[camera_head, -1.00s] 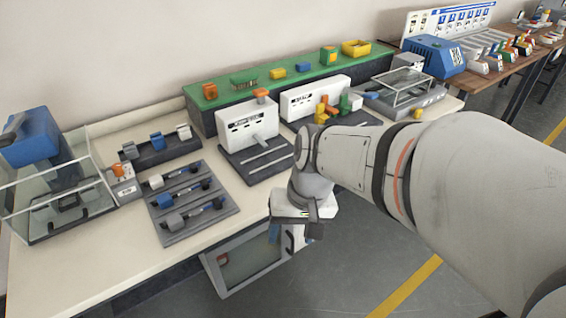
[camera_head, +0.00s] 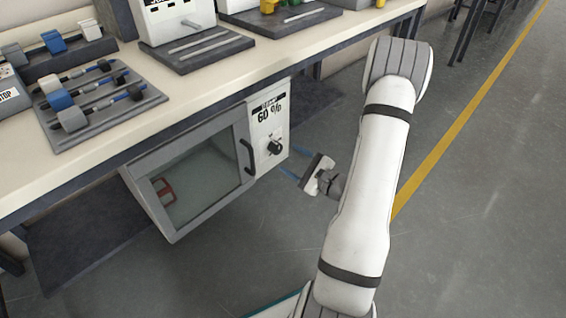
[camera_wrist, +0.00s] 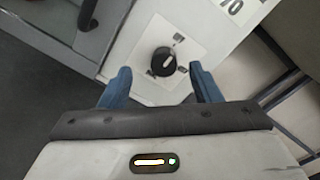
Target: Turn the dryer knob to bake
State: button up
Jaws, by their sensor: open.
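The dryer (camera_head: 190,165) is a white and grey box under the bench, with a glass door on its left and a white control panel on its right. The black dryer knob (camera_head: 275,147) sits on that panel. In the wrist view the knob (camera_wrist: 163,62) shows a light pointer mark, with small dark icons on the plate around it. My gripper (camera_head: 289,163) is in front of the panel, its blue fingers pointing at it. The gripper also shows in the wrist view (camera_wrist: 158,80), open and empty. The knob lies ahead between the finger lines, apart from them as far as I can see.
A black door handle (camera_head: 247,157) stands out left of the knob. The bench edge (camera_head: 230,87) overhangs the dryer. A rack of grey and blue parts (camera_head: 98,95) lies on the bench.

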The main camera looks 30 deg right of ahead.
aim_at(279, 150)
jog(key=shift+m+h, duration=0.4)
jog(key=x, duration=0.2)
jog(key=b+x, duration=0.1)
jog(key=x, duration=0.2)
jog(key=d+f+b+x, duration=0.1)
jog(key=x, duration=0.1)
jog(key=shift+w+f, duration=0.1)
jog(key=shift+w, duration=0.25)
